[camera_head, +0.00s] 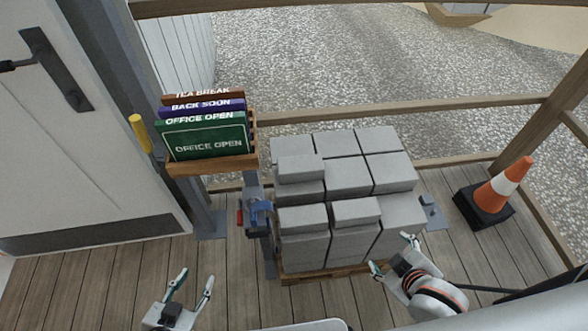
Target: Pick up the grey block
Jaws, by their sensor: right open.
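Grey blocks are stacked in rows on a wooden pallet (300,277) in the middle of the head view. Thinner grey blocks lie on top: one at the back left (300,168), one at the front left (303,216) and one at the front middle (355,212). I cannot tell which one the task means. My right gripper (391,253) is open and empty, at the stack's front right corner; I cannot tell whether it touches. My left gripper (197,275) is open and empty over the floor, left of the pallet.
A wooden rack (213,165) with several signs stands behind left, with a blue vise-like tool (260,208) below it. A traffic cone (503,185) stands at the right. Wooden rails (400,106) run behind the stack. A door (80,130) is at the left. The front left floor is clear.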

